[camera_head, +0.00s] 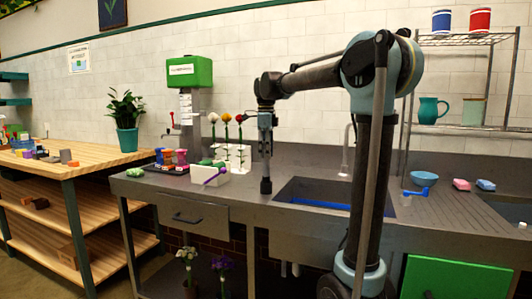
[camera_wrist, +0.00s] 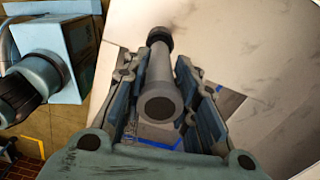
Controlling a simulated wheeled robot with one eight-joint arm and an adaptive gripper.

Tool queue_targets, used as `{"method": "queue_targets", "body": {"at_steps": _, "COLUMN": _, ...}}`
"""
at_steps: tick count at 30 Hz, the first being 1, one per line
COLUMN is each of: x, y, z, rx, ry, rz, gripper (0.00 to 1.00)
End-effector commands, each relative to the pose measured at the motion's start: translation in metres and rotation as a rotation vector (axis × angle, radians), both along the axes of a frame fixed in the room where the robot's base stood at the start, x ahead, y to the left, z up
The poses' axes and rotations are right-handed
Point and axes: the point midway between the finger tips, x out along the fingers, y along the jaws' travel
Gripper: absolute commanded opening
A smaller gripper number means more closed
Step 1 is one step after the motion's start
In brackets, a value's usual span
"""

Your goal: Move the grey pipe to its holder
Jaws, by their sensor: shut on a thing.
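My gripper (camera_head: 266,145) points down over the steel counter, just left of the sink. It is shut on the grey pipe (camera_head: 265,172), which hangs roughly upright below the fingers with a wider dark end at the bottom. In the wrist view the grey pipe (camera_wrist: 160,92) lies between the two fingers, its round hollow end toward the camera and its dark collar at the far end. I cannot tell whether the pipe's lower end touches the counter. I cannot make out which thing is the pipe's holder.
Left of the pipe stand a white rack (camera_head: 243,158) with several flowers, a white bin (camera_head: 210,178) and a green-topped dispenser (camera_head: 190,72). The sink (camera_head: 318,189) lies to the right. A wooden table (camera_head: 98,158) stands left.

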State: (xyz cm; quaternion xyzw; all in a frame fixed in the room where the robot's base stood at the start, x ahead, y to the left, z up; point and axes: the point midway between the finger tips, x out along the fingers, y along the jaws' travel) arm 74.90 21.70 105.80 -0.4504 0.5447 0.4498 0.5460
Motion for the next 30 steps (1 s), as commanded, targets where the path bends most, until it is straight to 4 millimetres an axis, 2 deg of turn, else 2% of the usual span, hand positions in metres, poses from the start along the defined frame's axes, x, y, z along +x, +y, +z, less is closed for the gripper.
{"method": "queue_targets", "body": {"at_steps": 11, "x": 0.0, "y": 0.0, "z": -0.001, "rx": 0.0, "ry": 0.0, "rz": 0.0, "gripper": 0.0}}
{"method": "queue_targets", "body": {"at_steps": 30, "x": 0.0, "y": -0.001, "z": -0.015, "rx": 0.0, "ry": 0.0, "rz": 0.0, "gripper": 0.0}}
